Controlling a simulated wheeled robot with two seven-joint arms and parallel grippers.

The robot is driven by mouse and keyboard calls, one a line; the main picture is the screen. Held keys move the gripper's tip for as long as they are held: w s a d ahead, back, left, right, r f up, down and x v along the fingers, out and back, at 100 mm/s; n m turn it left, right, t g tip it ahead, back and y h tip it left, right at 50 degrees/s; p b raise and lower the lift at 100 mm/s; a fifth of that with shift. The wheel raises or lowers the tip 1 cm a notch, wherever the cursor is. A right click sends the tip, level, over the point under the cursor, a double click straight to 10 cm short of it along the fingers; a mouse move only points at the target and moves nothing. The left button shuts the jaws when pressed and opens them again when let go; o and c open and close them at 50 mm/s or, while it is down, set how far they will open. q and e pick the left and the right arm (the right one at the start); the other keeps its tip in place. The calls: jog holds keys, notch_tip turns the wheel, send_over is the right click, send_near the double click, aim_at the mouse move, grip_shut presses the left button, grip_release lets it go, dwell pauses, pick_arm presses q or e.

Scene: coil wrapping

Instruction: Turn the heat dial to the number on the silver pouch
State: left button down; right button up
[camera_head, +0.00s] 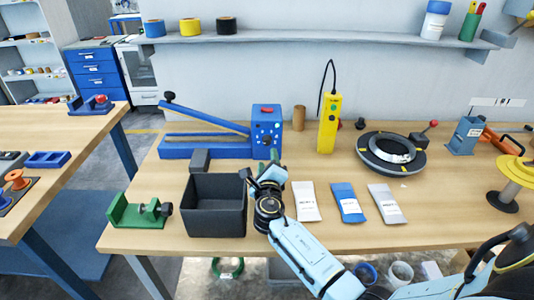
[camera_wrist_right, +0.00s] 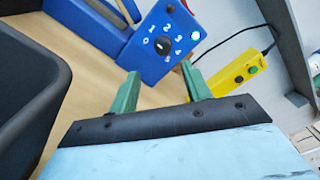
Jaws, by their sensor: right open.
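The blue heat sealer (camera_head: 206,148) stands at the back left of the table, with a long lever and a control box at its right end. In the right wrist view the black heat dial (camera_wrist_right: 163,46) sits on the box face, ringed by printed numbers; I cannot tell its setting. My right gripper (camera_head: 268,170) is in front of the box; in the wrist view its green fingers (camera_wrist_right: 162,85) are apart, empty and short of the dial. The silver pouch (camera_head: 386,204) lies flat at the right of a row of pouches; its number is too small to read. My left gripper is not in view.
A dark open bin (camera_head: 215,207) stands left of my right gripper. A white pouch (camera_head: 306,201) and a blue pouch (camera_head: 348,203) lie to its right. A yellow handheld device (camera_head: 329,124) stands right of the sealer. A green fixture (camera_head: 138,210) sits at the front left.

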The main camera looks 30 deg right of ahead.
aim_at(267, 143)
jog(key=x, duration=0.2)
jog(key=b+x, duration=0.1)
jog(key=x, duration=0.3)
jog(key=shift+w+d+r, duration=0.1)
jog(key=shift+w+r, duration=0.05)
jog(key=shift+r, duration=0.15)
jog(key=shift+w+d+r+b, duration=0.1)
jog(key=shift+w+d+b, duration=0.15)
jog(key=shift+w+b, duration=0.05)
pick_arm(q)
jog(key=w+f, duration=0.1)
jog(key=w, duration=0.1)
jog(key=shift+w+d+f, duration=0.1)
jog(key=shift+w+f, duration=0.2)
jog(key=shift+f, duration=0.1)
pick_arm(e)
jog(key=c, duration=1)
